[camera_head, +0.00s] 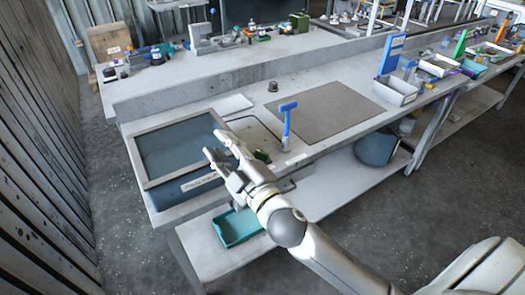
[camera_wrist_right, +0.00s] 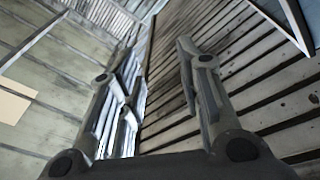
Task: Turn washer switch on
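The washer (camera_head: 187,192) appears to be the dark blue basin with a grey rim at the left end of the near bench; a pale label is on its front. My right gripper (camera_head: 213,142) reaches over the washer's front right corner, its fingers spread and nothing between them. In the right wrist view the gripper (camera_wrist_right: 155,65) is also open and empty, with only wooden and metal walls beyond. A small green part (camera_head: 262,156) sits on the bench just right of the gripper; I cannot tell whether it is the switch. My left gripper is out of view.
A blue T-shaped piece (camera_head: 287,120) stands upright right of the gripper. A grey mat (camera_head: 325,111) lies on the bench beyond it. A teal tray (camera_head: 238,227) is on the lower shelf. Bins (camera_head: 396,91) stand farther right.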

